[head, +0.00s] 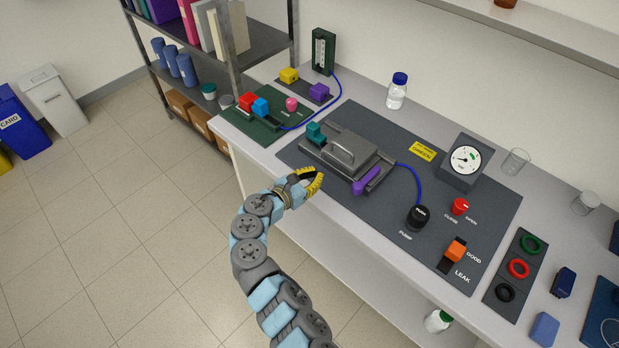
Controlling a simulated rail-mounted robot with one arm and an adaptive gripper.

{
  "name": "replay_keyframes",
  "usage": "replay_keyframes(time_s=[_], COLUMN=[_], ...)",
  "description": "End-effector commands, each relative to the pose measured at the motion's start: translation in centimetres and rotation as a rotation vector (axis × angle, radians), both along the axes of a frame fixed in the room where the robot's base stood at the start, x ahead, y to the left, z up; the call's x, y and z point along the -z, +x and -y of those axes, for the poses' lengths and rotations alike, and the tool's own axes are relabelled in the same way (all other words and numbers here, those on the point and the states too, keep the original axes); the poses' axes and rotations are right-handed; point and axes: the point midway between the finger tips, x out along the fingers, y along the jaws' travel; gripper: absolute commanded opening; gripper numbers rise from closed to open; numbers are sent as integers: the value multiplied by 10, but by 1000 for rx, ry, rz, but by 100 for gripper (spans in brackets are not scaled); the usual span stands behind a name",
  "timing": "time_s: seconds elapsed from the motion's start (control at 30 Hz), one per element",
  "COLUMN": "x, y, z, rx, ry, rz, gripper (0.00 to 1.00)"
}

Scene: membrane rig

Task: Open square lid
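The square lid (364,167) is a grey metal plate with an arched handle (341,149) on top. It lies flat and looks closed on the grey base of the rig. A teal block-shaped part (315,131) is at its far left side, and a purple lever-like part (366,181) is at its near right side. My gripper (318,182), with yellow-and-black fingers, is at the front edge of the bench, left of the purple part and in front of the lid. It looks apart from the lid and holds nothing that I can see. The gap between the fingers is unclear.
A blue tube runs from the rig to the black pump knob (417,215). The gauge (465,160), red valve knob (460,206) and orange switch (455,250) stand to the right. A green board (262,136) with coloured blocks lies to the left. A bottle (397,94) stands behind.

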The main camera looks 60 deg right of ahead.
Motion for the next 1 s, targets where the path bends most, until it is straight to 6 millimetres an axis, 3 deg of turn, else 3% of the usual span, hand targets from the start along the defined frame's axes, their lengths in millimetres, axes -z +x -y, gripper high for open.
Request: replay_keyframes(time_s=[0.4,0.6,1.0], x=[13,-4,-11], y=[-10,-12,-14], z=[53,74,85], rx=[3,-1,-2], ry=[2,0,1], rz=[0,4,0], gripper=[0,0,0])
